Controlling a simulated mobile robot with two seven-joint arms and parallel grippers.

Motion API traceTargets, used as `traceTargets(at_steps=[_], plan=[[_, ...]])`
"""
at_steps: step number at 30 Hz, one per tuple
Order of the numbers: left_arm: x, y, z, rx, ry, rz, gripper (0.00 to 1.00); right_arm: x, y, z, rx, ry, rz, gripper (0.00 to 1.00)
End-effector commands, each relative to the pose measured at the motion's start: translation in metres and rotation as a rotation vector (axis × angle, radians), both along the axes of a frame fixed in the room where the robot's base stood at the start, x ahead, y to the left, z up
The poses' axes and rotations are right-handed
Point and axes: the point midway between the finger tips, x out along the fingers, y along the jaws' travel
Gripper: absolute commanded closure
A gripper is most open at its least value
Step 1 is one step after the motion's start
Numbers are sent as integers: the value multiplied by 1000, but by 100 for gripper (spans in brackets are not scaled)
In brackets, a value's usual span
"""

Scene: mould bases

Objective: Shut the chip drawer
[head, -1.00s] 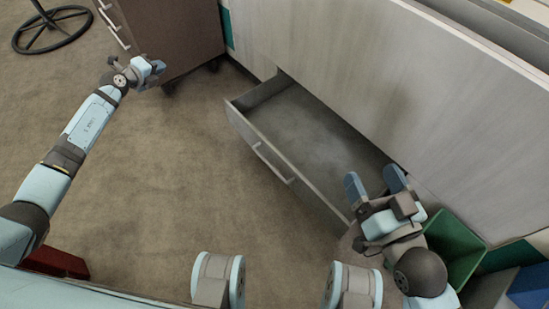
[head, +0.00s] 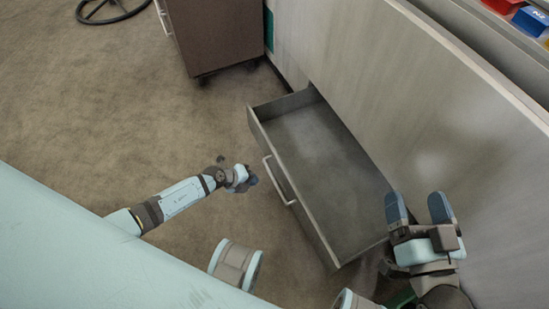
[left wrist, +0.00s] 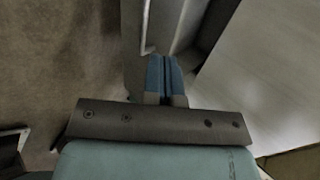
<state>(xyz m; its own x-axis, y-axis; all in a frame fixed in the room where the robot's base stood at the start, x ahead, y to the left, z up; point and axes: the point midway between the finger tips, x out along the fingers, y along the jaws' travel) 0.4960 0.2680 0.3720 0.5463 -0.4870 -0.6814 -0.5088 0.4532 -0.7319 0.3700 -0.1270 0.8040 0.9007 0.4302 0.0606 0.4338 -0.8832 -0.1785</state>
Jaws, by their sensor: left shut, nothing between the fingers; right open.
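The chip drawer (head: 322,175) stands pulled out from the grey cabinet in the head view, and its inside looks empty. Its front panel carries a pale bar handle (head: 279,180). My left gripper (head: 248,180) is shut and empty, out over the floor just left of the handle; I cannot tell whether it touches the drawer front. In the left wrist view my shut left fingers (left wrist: 163,75) point toward the drawer front, with the handle (left wrist: 150,28) just ahead of them. My right gripper (head: 421,207) is open and empty, near the drawer's right end by the cabinet front.
The grey cabinet face (head: 400,90) runs along the right. A brown drawer unit on castors (head: 215,35) stands at the upper left, beyond the drawer. A round black stand base (head: 112,8) lies at the top left. Red and blue bins (head: 532,18) sit at the upper right. Carpet floor at left is clear.

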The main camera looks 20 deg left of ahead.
Motion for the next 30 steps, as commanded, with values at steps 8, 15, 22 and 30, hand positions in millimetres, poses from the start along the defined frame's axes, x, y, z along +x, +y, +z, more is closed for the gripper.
traceTargets(at_steps=[8,15,22,30], plan=[[29,-26,-40,-3,-3,0,100,-3,10,5,69,-85,46,20],[56,-50,-72,-1,-3,-1,100,0,14,-42,-1,58,86,20],[77,-69,-66,-1,-2,-1,100,0,15,-55,-27,109,104,20],[82,-73,-64,-1,-1,0,100,0,15,-58,-34,123,109,20]])
